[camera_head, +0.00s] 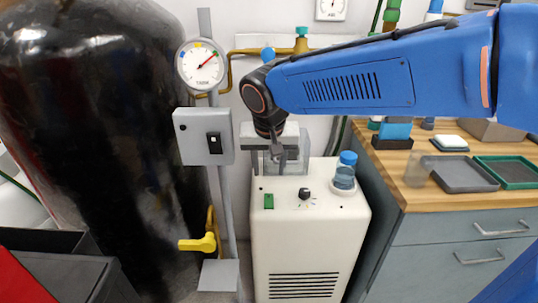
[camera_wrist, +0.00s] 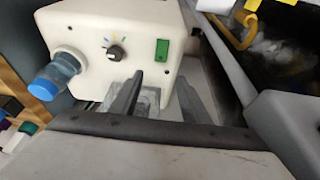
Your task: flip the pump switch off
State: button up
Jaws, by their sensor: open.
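A white pump-like unit (camera_head: 300,250) stands on the floor in the middle of the head view. A small green rocker switch (camera_head: 268,201) sits on its top at the left, beside a black knob (camera_head: 304,194). Whether the rocker is on or off cannot be told. A grey post box (camera_head: 190,150) to the left carries a black switch (camera_head: 214,143). My gripper (camera_head: 277,155) hangs over the back of the unit, apart from both switches. In the wrist view its two fingers (camera_wrist: 158,76) are apart and empty, with the green rocker (camera_wrist: 162,49) beyond their tips.
A blue-capped bottle (camera_head: 345,171) stands on the unit's right side. A clear container is behind my gripper. A dial gauge (camera_head: 201,65) tops the post, and a large black cylinder (camera_head: 85,130) fills the left. A wooden counter (camera_head: 440,190) with trays is right.

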jog(key=shift+v, duration=2.6)
